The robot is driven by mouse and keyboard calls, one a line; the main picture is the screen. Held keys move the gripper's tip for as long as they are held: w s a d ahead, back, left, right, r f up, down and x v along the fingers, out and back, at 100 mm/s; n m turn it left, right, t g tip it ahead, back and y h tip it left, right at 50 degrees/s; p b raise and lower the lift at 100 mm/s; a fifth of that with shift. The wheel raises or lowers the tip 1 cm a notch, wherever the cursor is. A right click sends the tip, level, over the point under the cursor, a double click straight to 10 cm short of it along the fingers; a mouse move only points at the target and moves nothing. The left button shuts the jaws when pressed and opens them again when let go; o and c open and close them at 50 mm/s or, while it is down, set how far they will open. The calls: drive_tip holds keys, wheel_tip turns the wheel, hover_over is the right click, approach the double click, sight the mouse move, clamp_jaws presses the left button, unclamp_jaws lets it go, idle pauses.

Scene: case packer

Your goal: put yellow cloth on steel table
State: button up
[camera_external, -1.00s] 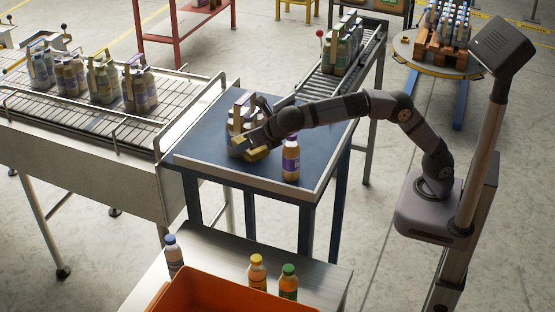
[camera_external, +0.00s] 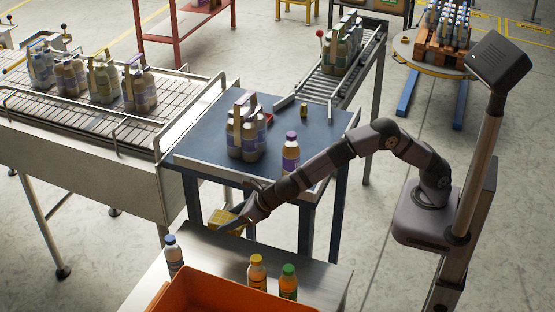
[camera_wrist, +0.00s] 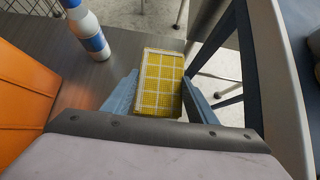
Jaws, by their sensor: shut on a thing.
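The yellow cloth (camera_wrist: 160,82) has a white grid pattern and sits between the two fingers of my gripper (camera_wrist: 158,98) in the wrist view. In the external view my gripper (camera_external: 236,218) is shut on the yellow cloth (camera_external: 222,217), above the back edge of the steel table (camera_external: 225,255). I cannot tell whether the cloth touches the table. The steel table (camera_wrist: 105,75) also shows beside the cloth in the wrist view.
On the steel table stand a blue-capped bottle (camera_external: 173,255), a yellow-capped bottle (camera_external: 257,272), a green-capped bottle (camera_external: 288,281) and an orange crate (camera_external: 215,293). Behind, the blue table (camera_external: 205,140) holds a bottle pack (camera_external: 246,135) and a purple-labelled bottle (camera_external: 290,153).

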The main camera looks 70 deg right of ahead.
drive_tip(key=shift+w+d+f, duration=0.1)
drive_tip(key=shift+f, duration=4.95)
drive_tip(key=shift+f, duration=0.2)
drive_tip(key=o, duration=1.1)
drive_tip(key=shift+r, duration=0.15)
